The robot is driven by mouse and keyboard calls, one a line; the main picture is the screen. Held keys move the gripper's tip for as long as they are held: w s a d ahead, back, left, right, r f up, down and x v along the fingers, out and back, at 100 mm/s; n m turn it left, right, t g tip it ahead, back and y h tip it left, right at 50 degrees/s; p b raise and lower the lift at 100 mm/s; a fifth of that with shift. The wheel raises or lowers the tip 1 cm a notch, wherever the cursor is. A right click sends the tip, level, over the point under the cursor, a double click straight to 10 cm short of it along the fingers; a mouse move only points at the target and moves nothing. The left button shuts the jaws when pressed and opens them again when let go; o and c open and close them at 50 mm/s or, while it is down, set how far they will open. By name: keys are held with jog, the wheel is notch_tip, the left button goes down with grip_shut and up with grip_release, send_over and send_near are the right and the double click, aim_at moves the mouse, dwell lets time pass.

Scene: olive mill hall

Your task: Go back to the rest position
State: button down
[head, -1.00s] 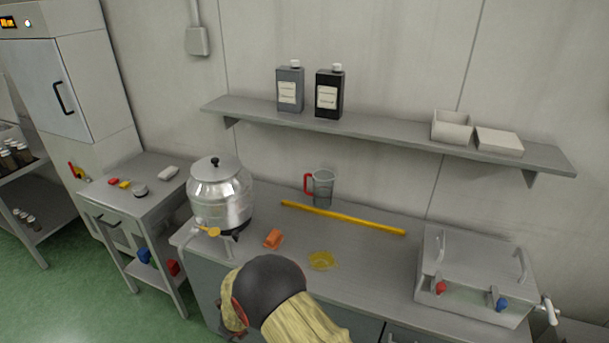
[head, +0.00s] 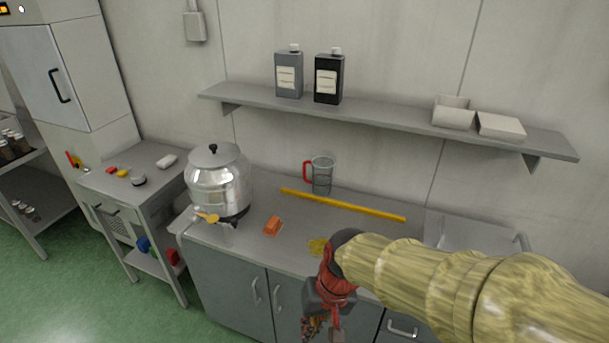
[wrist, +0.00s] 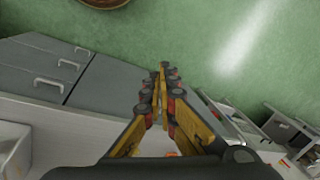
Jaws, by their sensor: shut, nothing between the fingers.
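My arm reaches in from the right in the head view, in a yellowish sleeve. My gripper (head: 322,328) hangs low in front of the bench cabinets, partly cut off by the bottom edge. In the wrist view my gripper (wrist: 164,72) has its yellow and black fingers drawn together at the tips, with nothing between them. Beyond it are the green floor (wrist: 190,40) and grey cabinet fronts (wrist: 35,75).
The bench holds a steel urn (head: 218,185), orange block (head: 272,225), yellow patch (head: 317,246), yellow bar (head: 340,205) and red-handled jug (head: 322,177). A shelf (head: 390,123) carries two bottles and white boxes. My arm partly hides a steel box (head: 465,232). Floor at left is clear.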

jog(key=s+d+r+t+h+b, duration=0.1)
jog(key=s+d+r+t, duration=0.1)
jog(key=d+r, duration=0.3)
jog(key=s+d+r+m+t+h+b, duration=0.1)
jog(key=s+d+r+t, duration=0.2)
jog(key=d, duration=0.9)
notch_tip(320, 180, up, 3)
jog(key=shift+s+d+f+h, duration=0.15)
jog(key=shift+s+d+h, duration=0.2)
jog(key=shift+s, duration=0.45)
